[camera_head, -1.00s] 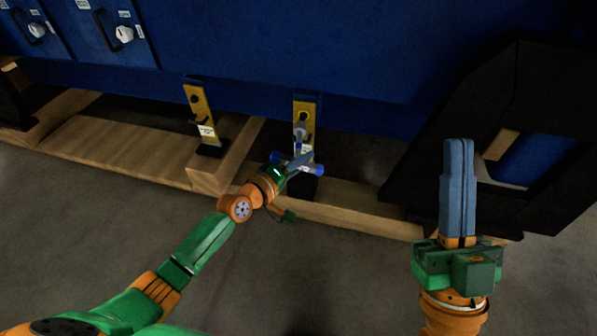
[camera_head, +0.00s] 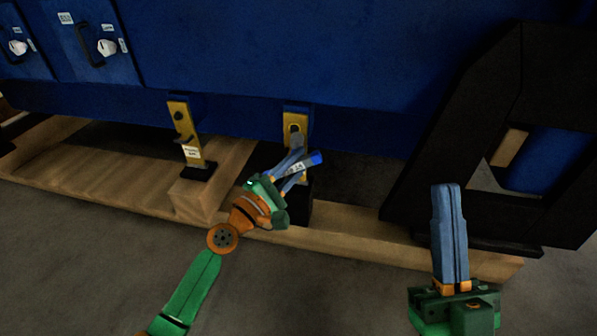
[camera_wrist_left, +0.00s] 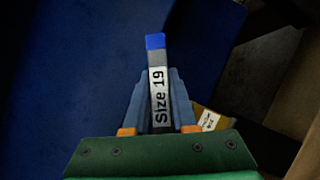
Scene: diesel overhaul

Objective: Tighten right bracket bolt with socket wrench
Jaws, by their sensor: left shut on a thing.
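My left gripper (camera_head: 299,160) is shut on the socket wrench (camera_head: 314,160), a grey bar with a blue end and a white label. In the left wrist view the wrench (camera_wrist_left: 155,65) stands between the fingers and its label reads "Size 19". The right bracket (camera_head: 296,122) is a yellow upright plate on the blue housing, just behind the gripper. Its lower part, the bolt and the wrench's socket end are hidden or too small to tell, so I cannot tell whether they touch. My right gripper (camera_head: 447,188) has its fingers together, empty, at the right.
The left bracket (camera_head: 184,133) stands on the wooden beams (camera_head: 200,195). A black frame (camera_head: 450,120) rises at the right. The blue housing (camera_head: 240,50) fills the back. The grey floor in front is clear.

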